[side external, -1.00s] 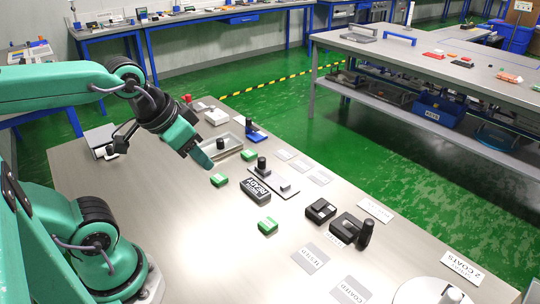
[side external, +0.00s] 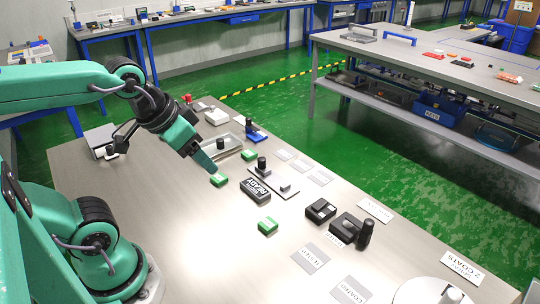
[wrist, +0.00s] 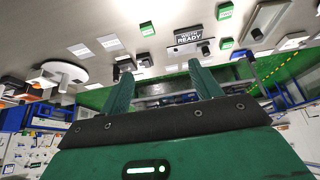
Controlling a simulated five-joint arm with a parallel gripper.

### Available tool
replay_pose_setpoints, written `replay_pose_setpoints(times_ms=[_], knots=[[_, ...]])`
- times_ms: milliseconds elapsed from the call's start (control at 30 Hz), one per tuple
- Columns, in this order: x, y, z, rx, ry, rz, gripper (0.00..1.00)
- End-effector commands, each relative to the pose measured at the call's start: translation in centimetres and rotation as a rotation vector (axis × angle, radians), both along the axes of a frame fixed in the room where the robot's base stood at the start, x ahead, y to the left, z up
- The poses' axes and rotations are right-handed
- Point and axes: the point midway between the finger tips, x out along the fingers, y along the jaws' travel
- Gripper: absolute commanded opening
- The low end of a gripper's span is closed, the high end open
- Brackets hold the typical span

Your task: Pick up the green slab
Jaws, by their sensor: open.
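Three small green slabs with pale marks lie on the steel table. One green slab (side external: 219,180) is just below my gripper's tip in the side view. A second green slab (side external: 267,226) lies nearer the front, and a third (side external: 249,155) lies farther back. My gripper (side external: 211,169) points down above the table, close to the first slab; I cannot tell whether it touches it. In the wrist view my gripper (wrist: 163,82) has its two fingers spread wide with no object between them. Green slabs also show there along the top (wrist: 147,29).
A dark "READY" block (side external: 257,190) stands right of the nearest slab, beside a plate (side external: 283,187) with a black knob. Black boxes (side external: 320,210) and a black cylinder (side external: 365,234) stand farther right. A metal tray (side external: 222,150) lies behind. The front left of the table is clear.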

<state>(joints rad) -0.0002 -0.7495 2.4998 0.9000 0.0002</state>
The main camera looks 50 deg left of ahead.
Motion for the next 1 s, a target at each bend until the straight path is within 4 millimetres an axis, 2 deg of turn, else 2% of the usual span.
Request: replay_pose_setpoints(times_ms=[267,467,767,1000], knots=[[1.1,0.7,-0.2,0.009,0.031,0.011,0.64],[3.4,2.2,-0.7,0.024,0.088,0.027,0.64],[7.3,5.7,-2.7,0.039,0.193,0.05,0.64],[10.0,9.0,-5.2,0.038,0.276,0.066,0.64]])
